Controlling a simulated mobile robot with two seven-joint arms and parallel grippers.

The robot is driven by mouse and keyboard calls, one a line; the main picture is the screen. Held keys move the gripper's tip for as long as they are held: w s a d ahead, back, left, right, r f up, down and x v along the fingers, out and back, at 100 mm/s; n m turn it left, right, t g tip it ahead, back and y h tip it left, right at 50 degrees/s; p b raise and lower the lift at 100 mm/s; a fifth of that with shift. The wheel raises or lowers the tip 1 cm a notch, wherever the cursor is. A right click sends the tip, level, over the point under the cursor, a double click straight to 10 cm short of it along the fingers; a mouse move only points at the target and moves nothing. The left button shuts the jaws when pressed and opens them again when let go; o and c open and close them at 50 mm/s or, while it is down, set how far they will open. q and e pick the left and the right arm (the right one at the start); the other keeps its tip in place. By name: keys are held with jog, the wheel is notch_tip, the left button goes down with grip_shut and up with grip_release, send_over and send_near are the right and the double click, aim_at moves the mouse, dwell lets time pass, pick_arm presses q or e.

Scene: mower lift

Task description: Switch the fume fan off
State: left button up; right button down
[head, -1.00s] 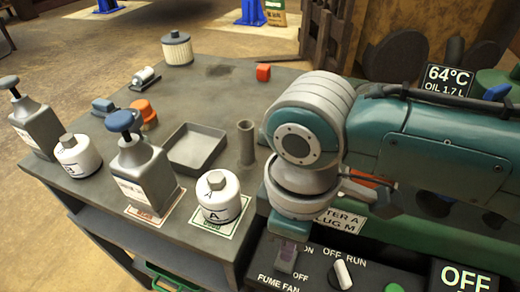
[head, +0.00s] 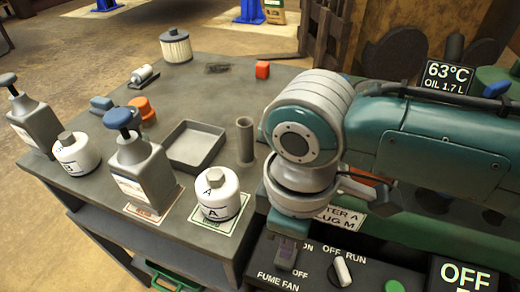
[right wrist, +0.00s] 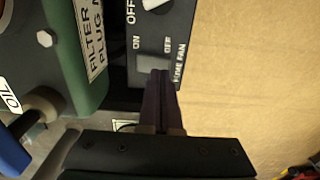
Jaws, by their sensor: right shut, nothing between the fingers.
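The fume fan switch (right wrist: 152,63) is a light grey rocker on a black panel (right wrist: 160,25), with ON and OFF marked beside it. In the right wrist view my right gripper (right wrist: 162,76) is shut and empty, its dark fingertips at the OFF end of the rocker, partly covering it. I cannot tell whether they touch it. In the head view the same gripper (head: 287,250) points down over the FUME FAN label area and hides most of the switch. Which way the rocker is tipped is unclear. My left gripper is out of view.
A white OFF RUN knob (head: 342,270) and a green button (head: 394,286) sit right of the switch. A display (head: 447,76) reads 63°C. The bench at left holds white filters (head: 219,198), grey bottles (head: 144,175) and a tray (head: 194,147).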

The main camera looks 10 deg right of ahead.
jog(key=shift+f+b, duration=0.85)
jog(key=shift+f, duration=0.4)
dwell(0.3)
jog(key=shift+r, duration=0.1)
notch_tip(320, 180, up, 2)
jog(key=p, duration=0.3)
jog(key=shift+r, duration=0.25)
notch_tip(320, 180, up, 4)
jog(key=p, duration=0.5)
jog(key=shift+r, duration=0.25)
jog(key=shift+f, duration=0.1)
